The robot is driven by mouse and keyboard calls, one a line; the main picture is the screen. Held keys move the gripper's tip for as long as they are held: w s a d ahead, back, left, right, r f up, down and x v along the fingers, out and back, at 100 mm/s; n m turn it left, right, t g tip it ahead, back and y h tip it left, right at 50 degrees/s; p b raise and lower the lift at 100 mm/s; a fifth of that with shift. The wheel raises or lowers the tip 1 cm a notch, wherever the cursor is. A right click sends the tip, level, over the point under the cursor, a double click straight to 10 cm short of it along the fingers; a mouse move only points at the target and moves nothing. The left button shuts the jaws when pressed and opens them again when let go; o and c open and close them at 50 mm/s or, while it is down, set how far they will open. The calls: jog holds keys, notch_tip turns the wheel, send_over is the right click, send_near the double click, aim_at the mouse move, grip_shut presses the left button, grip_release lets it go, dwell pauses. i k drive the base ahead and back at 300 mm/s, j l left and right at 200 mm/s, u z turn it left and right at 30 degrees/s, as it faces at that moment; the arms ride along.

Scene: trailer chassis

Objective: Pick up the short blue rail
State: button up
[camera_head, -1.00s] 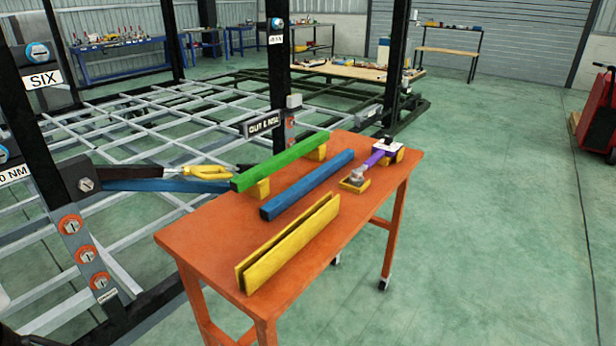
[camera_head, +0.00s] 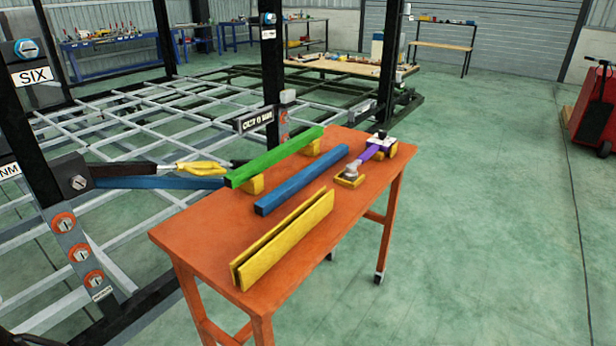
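A blue rail (camera_head: 302,180) lies on the orange table (camera_head: 190,240), between a green rail (camera_head: 275,157) and a pair of yellow rails (camera_head: 285,240). It looks shorter than the green rail and nothing touches it. Another blue bar (camera_head: 160,183) runs at the left, beside the table, with its right end near the green rail. The green rail is raised on yellow blocks (camera_head: 252,185). My gripper is not in view.
A purple-handled tool (camera_head: 370,152) with yellow parts lies at the table's far right. A yellow-handled tool (camera_head: 200,168) shows left of the green rail. Black posts (camera_head: 273,70) and the chassis frame (camera_head: 140,120) stand behind and left. Floor to the right is clear up to a red cart (camera_head: 594,110).

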aim_at(270, 202)
jog(key=u, duration=2.15)
jog(key=z, duration=2.2)
jog(key=i+l+u, duration=0.1)
jog(key=u, duration=0.35)
jog(key=l+u, duration=0.25)
jog(key=u, duration=0.25)
jog(key=l+u, duration=0.25)
jog(key=l, duration=0.25)
jog(key=l+u, duration=0.25)
jog(key=l, duration=0.25)
jog(key=i, duration=0.05)
